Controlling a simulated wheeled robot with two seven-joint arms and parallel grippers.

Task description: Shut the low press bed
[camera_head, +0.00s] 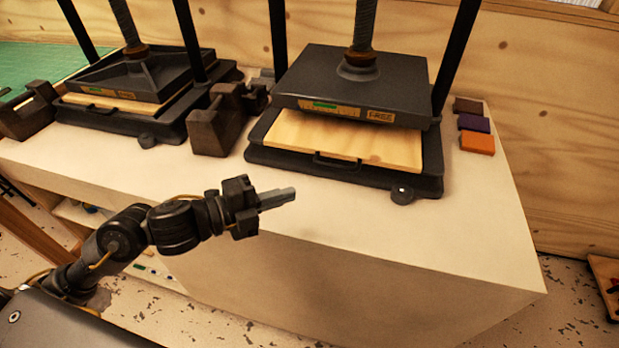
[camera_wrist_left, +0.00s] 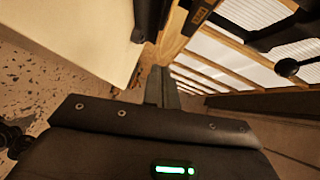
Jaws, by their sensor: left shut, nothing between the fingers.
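Two black presses stand on the pale bench. The right press (camera_head: 345,85) has a wooden bed (camera_head: 350,140) that sticks out forward from under its black plate, with a dark handle on its front edge. The left press (camera_head: 150,75) shows a narrower strip of wooden bed (camera_head: 110,101) under its plate. I cannot tell which one is the low press. My left gripper (camera_head: 290,194) is shut and empty, in front of the right press and apart from it. Its fingers also show in the left wrist view (camera_wrist_left: 162,84). My right gripper is not in view.
Dark metal weights (camera_head: 213,128) stand between the presses, and another (camera_head: 28,112) at the far left. Brown, purple and orange blocks (camera_head: 477,143) lie right of the right press. The bench top (camera_head: 440,235) is clear in front of the right press.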

